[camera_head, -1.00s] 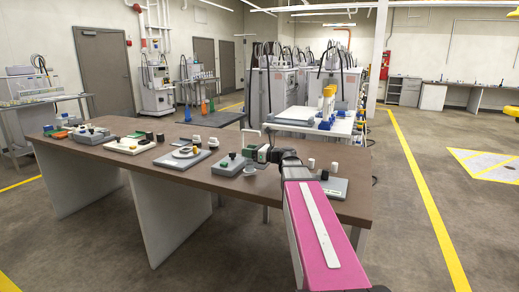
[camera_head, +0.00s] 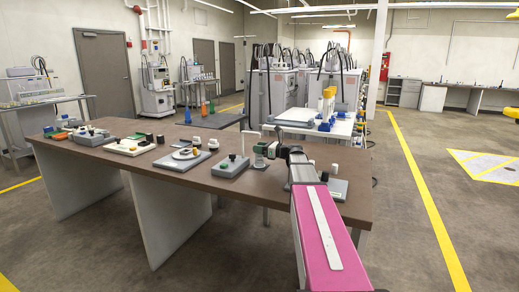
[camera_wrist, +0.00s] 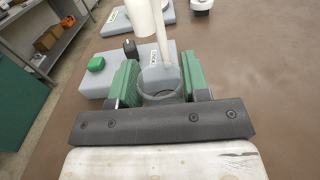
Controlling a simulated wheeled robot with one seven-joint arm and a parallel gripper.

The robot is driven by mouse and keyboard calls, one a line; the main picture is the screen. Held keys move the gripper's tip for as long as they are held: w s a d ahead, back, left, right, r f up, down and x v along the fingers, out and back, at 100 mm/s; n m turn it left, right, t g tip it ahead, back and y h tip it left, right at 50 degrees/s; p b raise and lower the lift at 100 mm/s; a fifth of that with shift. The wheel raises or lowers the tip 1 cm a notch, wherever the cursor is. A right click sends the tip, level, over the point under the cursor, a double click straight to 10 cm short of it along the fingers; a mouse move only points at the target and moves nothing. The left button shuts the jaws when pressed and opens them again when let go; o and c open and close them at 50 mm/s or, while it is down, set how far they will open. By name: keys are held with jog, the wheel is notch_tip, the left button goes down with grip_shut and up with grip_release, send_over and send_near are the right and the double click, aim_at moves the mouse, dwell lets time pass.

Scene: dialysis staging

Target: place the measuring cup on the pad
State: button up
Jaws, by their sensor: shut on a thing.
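My gripper (camera_head: 265,150) reaches out over the dark brown table, in line with its right half. In the wrist view, its green fingers (camera_wrist: 158,85) are shut on the measuring cup (camera_wrist: 162,97), a clear round cup seen from above. In the head view the cup (camera_head: 259,161) is small, just right of a grey board (camera_head: 231,169) with a white post. That board (camera_wrist: 95,88) lies beyond the cup in the wrist view. I cannot tell whether the cup touches the table. Several flat grey boards lie on the table; I cannot tell which is the pad.
The white post (camera_wrist: 146,20) stands close in front of the cup, with a green knob (camera_wrist: 96,63) to its left. Another grey board (camera_head: 337,189) lies right of my arm. Bare tabletop (camera_wrist: 265,70) shows right of the fingers.

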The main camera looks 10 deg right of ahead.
jog(key=o, duration=1.1)
jog(key=shift+f, duration=0.15)
jog(key=shift+o, duration=0.2)
jog(key=shift+s+d, duration=0.1)
jog(key=v, duration=0.7)
jog(key=shift+d, duration=0.1)
